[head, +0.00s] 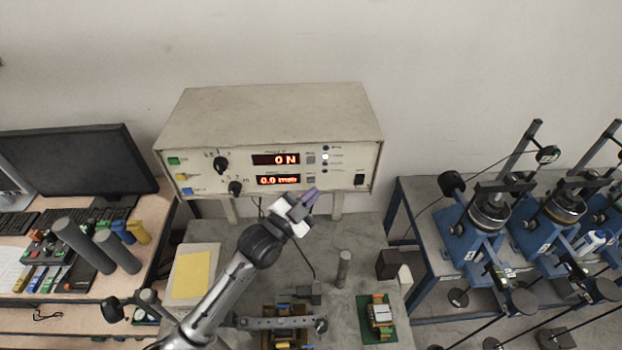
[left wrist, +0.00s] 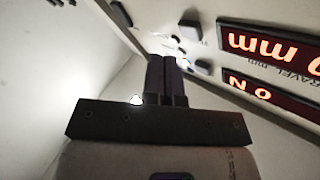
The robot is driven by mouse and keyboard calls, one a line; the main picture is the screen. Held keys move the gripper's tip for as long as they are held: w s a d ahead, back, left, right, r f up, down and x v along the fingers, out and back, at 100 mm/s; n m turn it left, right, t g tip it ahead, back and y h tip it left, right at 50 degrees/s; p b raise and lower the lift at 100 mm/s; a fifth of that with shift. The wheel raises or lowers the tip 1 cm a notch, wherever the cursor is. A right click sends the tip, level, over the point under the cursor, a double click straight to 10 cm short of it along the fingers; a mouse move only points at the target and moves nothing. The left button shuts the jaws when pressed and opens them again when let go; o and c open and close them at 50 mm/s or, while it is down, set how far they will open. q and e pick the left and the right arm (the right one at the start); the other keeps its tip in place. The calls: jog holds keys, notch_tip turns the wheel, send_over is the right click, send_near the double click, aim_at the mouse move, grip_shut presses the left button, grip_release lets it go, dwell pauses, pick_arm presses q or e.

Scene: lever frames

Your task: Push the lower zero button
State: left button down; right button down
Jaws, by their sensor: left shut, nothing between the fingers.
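The grey control box (head: 270,115) stands at the back, with red displays reading 0 N above and 0.0 mm below. The lower zero button (head: 311,180) is a small grey square right of the lower display, just above my fingertips in the head view. The upper zero button (head: 311,160) sits above it. My left gripper (head: 311,194) is shut and empty, close to the panel's lower edge. In the left wrist view its dark fingers (left wrist: 165,68) point toward the panel beside the buttons. I cannot tell whether they touch it. My right gripper is out of view.
A black rotary knob (head: 235,188) is left of the lower display, and a black rocker switch (head: 359,179) is to its right. A grey cylinder (head: 343,268) stands on the bench below. Blue lever frames (head: 480,235) fill the right side.

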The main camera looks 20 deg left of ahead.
pick_arm(q)
jog(key=s, duration=0.1)
jog(key=s+d+p, duration=0.1)
jog(key=s+p, duration=0.1)
jog(key=shift+s+d, duration=0.35)
jog(key=shift+d, duration=0.05)
dwell(0.6)
